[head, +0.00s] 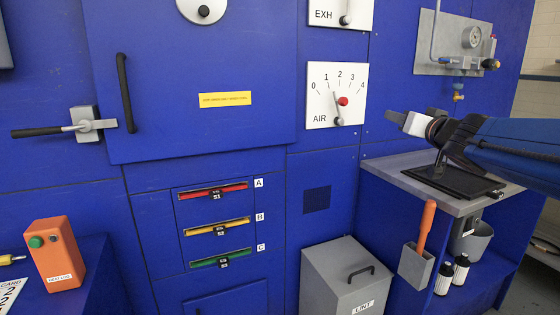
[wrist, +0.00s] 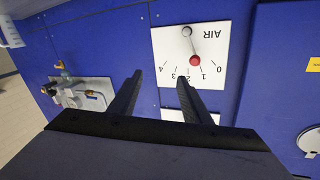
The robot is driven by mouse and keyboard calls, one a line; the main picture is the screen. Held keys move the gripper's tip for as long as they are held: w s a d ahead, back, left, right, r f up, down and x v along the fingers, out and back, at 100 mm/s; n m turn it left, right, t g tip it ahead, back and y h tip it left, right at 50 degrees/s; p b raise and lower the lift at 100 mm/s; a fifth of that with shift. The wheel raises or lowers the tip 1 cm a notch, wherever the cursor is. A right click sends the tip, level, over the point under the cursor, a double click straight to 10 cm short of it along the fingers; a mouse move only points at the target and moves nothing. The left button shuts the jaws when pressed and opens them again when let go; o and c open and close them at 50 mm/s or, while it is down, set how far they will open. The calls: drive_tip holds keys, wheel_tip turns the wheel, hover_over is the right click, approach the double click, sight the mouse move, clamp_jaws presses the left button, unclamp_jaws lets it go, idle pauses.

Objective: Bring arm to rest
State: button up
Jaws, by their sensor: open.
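My gripper (head: 396,119) is at the right in the head view, at the end of my blue and black arm, which reaches in from the right edge. It points left toward the AIR dial (head: 320,83) and looks apart from it. In the wrist view my gripper (wrist: 160,92) shows two dark fingers spread apart with nothing between them. The AIR dial (wrist: 222,47) appears upside down there, with a red knob (wrist: 194,61); the right fingertip overlaps its edge in the picture.
A grey-topped stand (head: 408,178) with a black tray is below my arm. A grey LINT bin (head: 340,275) and an orange-handled tool (head: 426,224) are lower. The blue panel has a door handle (head: 124,92). A gauge plate (head: 450,45) is behind my arm.

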drive_tip(key=s+d+f+m+g+h, duration=0.25)
drive_tip(key=s+f+g+h, duration=0.3)
drive_tip(key=s+f, duration=1)
drive_tip(key=s+a+f+n+g+y, duration=0.2)
drive_tip(key=s+a+f+g, duration=0.1)
drive_tip(key=s+f, duration=0.6)
drive_tip(key=s+a+f+n+g+y, duration=0.2)
drive_tip(key=s+a+f+g, duration=0.2)
drive_tip(key=s+f, duration=0.5)
drive_tip(key=shift+a+f+n, duration=0.2)
drive_tip(key=shift+a+n, duration=0.15)
drive_tip(key=shift+a, duration=0.15)
drive_tip(key=shift+g+y, duration=0.25)
